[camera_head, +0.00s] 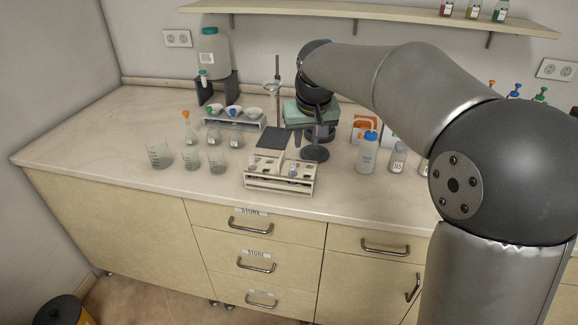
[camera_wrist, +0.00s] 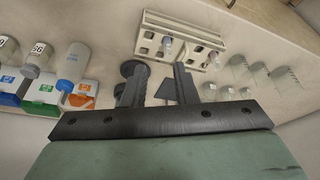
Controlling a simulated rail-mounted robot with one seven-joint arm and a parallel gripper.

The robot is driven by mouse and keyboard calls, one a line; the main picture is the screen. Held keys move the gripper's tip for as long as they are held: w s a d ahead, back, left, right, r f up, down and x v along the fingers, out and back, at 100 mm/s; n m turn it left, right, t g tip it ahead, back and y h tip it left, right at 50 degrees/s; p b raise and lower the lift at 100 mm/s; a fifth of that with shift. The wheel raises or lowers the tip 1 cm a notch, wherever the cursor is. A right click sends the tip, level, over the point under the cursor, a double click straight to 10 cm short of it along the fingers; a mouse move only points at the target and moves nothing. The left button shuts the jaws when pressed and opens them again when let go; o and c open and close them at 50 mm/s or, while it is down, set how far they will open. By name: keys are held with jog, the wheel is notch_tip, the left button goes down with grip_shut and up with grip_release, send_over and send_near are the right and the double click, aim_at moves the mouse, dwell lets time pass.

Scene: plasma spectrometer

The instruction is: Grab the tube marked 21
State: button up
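A pale tube rack (camera_head: 280,187) stands near the counter's front edge, left of centre. It holds one tube at its left (camera_head: 253,165) and another at its right (camera_head: 293,171). In the wrist view the rack (camera_wrist: 150,36) lies beyond my fingertips, with the tubes (camera_wrist: 167,43) and (camera_wrist: 212,59) showing. I cannot read a number on either tube, so I cannot tell which is 21. My gripper (camera_head: 303,138) is above the counter behind the rack. In the wrist view my gripper (camera_wrist: 157,78) has its two dark fingers apart with nothing held between them.
Several glass beakers (camera_head: 158,154) stand left of the rack. A dark stand base (camera_head: 271,138) and a black disc (camera_head: 315,153) are behind it. A white bottle (camera_head: 367,153) and a labelled bottle (camera_head: 398,160) stand right. Counter in front of the beakers is clear.

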jog(key=w+a, duration=0.2)
jog(key=w, duration=0.1)
jog(key=p, duration=0.2)
send_over(293, 164)
jog(key=s, duration=0.1)
jog(key=f, duration=0.9)
jog(key=shift+d+f, duration=0.15)
jog(key=shift+d, duration=0.25)
jog(key=shift+p+x, duration=0.5)
jog(key=shift+x, duration=2.5)
jog(key=shift+s+a, duration=0.15)
jog(key=shift+a, duration=0.05)
grip_shut()
